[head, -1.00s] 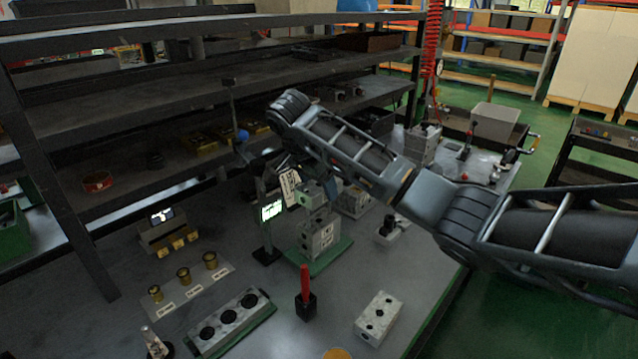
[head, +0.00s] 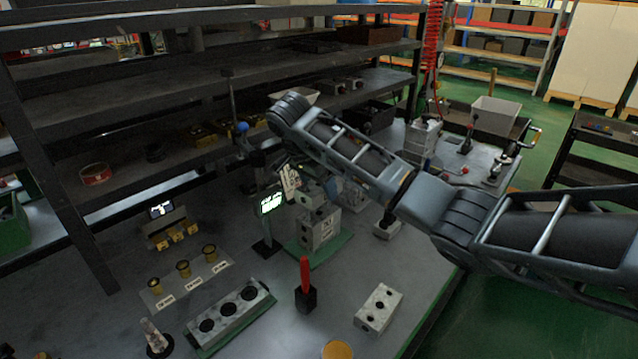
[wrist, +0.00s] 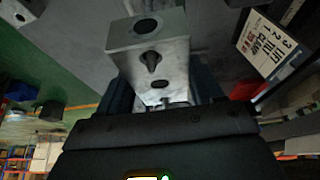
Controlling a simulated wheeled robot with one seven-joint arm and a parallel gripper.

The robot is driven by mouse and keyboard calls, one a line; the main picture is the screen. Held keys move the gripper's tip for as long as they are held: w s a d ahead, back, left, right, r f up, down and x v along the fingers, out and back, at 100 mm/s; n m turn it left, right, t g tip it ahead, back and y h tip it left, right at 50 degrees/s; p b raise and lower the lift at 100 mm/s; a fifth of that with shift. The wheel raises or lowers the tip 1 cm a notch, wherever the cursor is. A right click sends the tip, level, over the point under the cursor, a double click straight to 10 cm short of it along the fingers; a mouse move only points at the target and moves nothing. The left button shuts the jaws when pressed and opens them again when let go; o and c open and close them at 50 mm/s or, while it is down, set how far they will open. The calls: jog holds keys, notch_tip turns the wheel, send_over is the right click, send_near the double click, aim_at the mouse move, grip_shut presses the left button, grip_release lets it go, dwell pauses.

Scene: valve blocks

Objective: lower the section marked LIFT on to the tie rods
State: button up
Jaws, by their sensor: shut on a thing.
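My gripper (wrist: 165,105) is shut on a grey metal block, the held section (wrist: 150,58), which has round holes in its faces. The held section also shows in the head view (head: 312,196), partly hidden by my wrist. It is directly over or against the top of the block stack (head: 318,230); I cannot tell whether they touch. The stack stands on a green base plate (head: 331,250). No LIFT mark is readable on the held section, and the tie rods cannot be made out.
A small lit green display (head: 271,203) stands just left of the stack, and a white tag (head: 290,182) is close by. Dark shelving (head: 180,135) is behind.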

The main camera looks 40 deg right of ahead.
aim_at(316, 186)
jog(key=shift+f+b, duration=0.55)
jog(key=shift+f, duration=0.9)
jog(key=o, duration=1.5)
jog(key=shift+f, duration=0.1)
jog(key=p+v, duration=0.1)
jog(key=v, duration=0.5)
jog(key=shift+p+v, duration=0.8)
jog(key=shift+p, duration=0.2)
jog(key=shift+r, duration=0.25)
